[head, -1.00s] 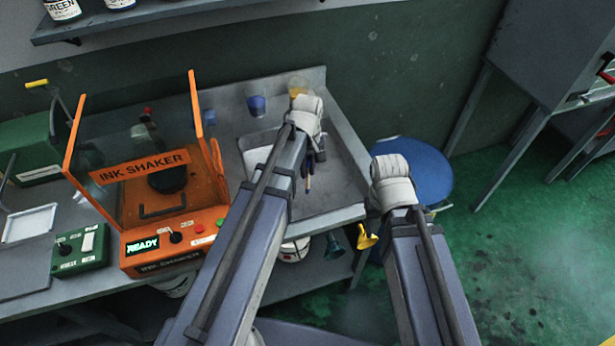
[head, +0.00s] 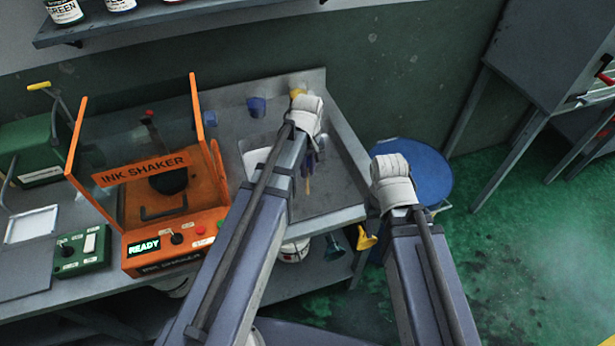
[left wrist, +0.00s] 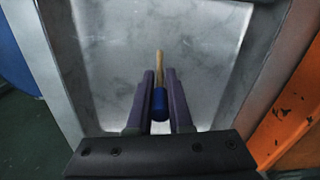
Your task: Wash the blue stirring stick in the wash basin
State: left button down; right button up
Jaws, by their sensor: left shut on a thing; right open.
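The blue stirring stick (left wrist: 160,103) has a blue end and a pale wooden shaft. In the left wrist view it lies between the dark purple fingers of my left gripper (left wrist: 155,80), which are shut on it. In the head view its pale tip (head: 308,186) shows below the left gripper (head: 314,160), partly hidden by my forearm. Behind the stick is the grey metal wash basin (left wrist: 210,70), also in the head view (head: 335,190). I cannot tell whether the stick touches the basin. My right gripper (head: 392,185) is open to the right, its fingers mostly hidden by its arm.
An orange ink shaker (head: 175,240) with a clear guard stands left of the basin. A blue cup (head: 256,106) and a yellow cup (head: 297,92) stand behind. A blue drum (head: 425,170) is at the right. Funnels (head: 366,238) hang below the front edge.

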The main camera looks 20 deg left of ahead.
pick_arm(q)
jog(key=shift+r+p, duration=5.15)
jog(key=shift+r, duration=0.4)
notch_tip(320, 180, up, 4)
jog(key=p, duration=0.4)
